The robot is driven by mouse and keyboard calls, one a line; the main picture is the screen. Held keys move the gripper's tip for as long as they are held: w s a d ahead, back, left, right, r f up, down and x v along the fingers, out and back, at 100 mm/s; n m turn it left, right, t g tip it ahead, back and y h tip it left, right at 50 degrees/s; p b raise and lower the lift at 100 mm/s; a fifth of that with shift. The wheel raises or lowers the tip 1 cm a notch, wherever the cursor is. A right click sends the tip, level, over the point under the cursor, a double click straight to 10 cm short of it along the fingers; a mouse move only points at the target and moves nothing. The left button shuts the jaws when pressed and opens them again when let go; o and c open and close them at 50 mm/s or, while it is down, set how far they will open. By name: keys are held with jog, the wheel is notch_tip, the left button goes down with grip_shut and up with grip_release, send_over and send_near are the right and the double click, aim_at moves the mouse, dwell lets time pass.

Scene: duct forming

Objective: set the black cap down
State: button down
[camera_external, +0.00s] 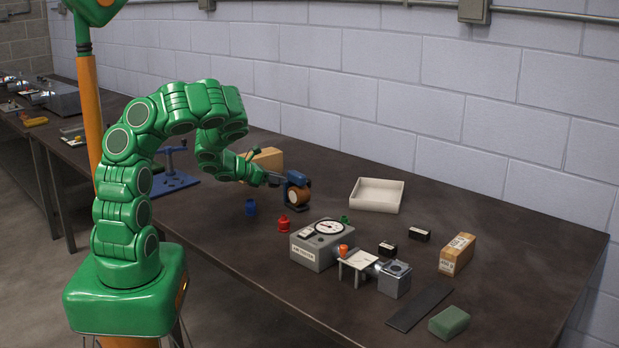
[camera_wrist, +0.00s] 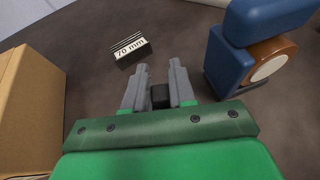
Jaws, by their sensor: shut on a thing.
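The black cap (camera_wrist: 160,96) is between the two grey fingers of my gripper (camera_wrist: 160,67) in the wrist view. The gripper is shut on it, and the fingers partly cover its sides. In the external view my gripper (camera_external: 273,181) is low over the table, just left of a blue tape dispenser (camera_external: 298,184). The cap cannot be made out there. How far the cap is from the table cannot be told.
In the wrist view, a black block (camera_wrist: 129,47) marked "70 mm" lies ahead, a cardboard box (camera_wrist: 28,112) is left and the dispenser (camera_wrist: 226,60) right. Blue (camera_external: 251,207) and red (camera_external: 284,224) pieces stand nearby. A white tray (camera_external: 377,208) is further right.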

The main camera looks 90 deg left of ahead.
aim_at(275, 199)
jog(key=shift+f, duration=2.3)
jog(key=shift+f, duration=0.1)
jog(key=c, duration=0.9)
grip_release()
jog(key=shift+c, duration=0.2)
jog(key=shift+v, duration=2.45)
jog(key=shift+s, duration=0.15)
jog(key=shift+s+d+r, duration=0.1)
jog(key=shift+s+r, duration=0.1)
jog(key=shift+s, duration=0.15)
